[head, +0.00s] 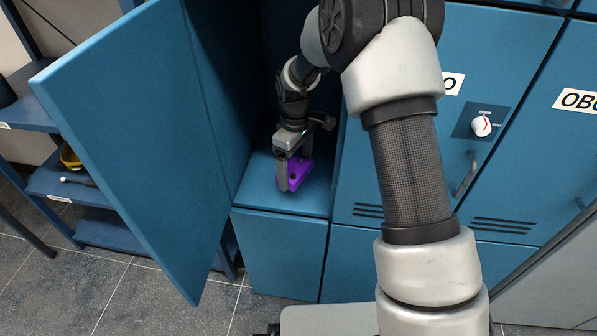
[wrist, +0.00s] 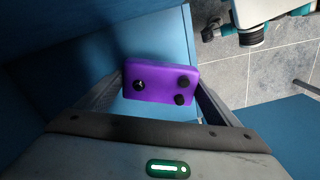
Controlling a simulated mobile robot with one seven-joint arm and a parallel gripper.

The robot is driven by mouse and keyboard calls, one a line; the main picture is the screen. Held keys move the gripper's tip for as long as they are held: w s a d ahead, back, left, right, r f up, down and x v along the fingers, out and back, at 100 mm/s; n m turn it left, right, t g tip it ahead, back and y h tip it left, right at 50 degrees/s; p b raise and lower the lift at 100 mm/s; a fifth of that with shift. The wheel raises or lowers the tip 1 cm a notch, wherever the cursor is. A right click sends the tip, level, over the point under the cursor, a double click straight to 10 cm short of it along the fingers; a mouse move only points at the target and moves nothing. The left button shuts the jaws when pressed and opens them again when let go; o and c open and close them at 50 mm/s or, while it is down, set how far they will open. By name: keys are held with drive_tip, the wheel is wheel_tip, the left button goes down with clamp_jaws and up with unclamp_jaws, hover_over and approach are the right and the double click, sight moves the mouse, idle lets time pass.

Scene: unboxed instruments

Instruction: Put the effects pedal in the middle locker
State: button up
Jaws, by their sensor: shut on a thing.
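The effects pedal is a purple box (head: 298,177) with black knobs, seen just inside the open blue locker (head: 262,190) in the head view. In the wrist view the pedal (wrist: 160,72) sits between the two fingers, its three knobs facing the camera. My gripper (head: 291,172) is shut on it and points down at the locker's floor, near the front edge. I cannot tell whether the pedal touches that floor. The head view does not make clear which locker of the whole bank is the middle one.
The locker's door (head: 140,130) stands wide open on the left. Closed blue lockers with white labels stand to the right; one has a round dial (head: 481,125) and a handle (head: 466,174). A closed panel (head: 280,255) lies below the opening. Blue shelving (head: 95,222) stands far left.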

sight(299, 154)
drive_tip(key=w, duration=0.4)
drive_tip(key=shift+w+d, duration=0.15)
drive_tip(key=shift+d, duration=0.25)
drive_tip(key=shift+w+d+f+b, duration=0.1)
drive_tip(key=shift+w+f+b, duration=0.1)
drive_tip(key=shift+f, duration=0.2)
drive_tip(key=shift+w+f+b, duration=0.15)
drive_tip(key=shift+f+b, duration=0.05)
drive_tip(key=shift+f, duration=0.2)
drive_tip(key=shift+w+f+b, duration=0.2)
drive_tip(key=shift+f+b, duration=0.55)
drive_tip(key=shift+f, duration=1.9)
drive_tip(key=shift+f, duration=0.15)
drive_tip(key=o, duration=1.1)
drive_tip(key=shift+r+p, duration=0.85)
drive_tip(key=shift+r, duration=3.05)
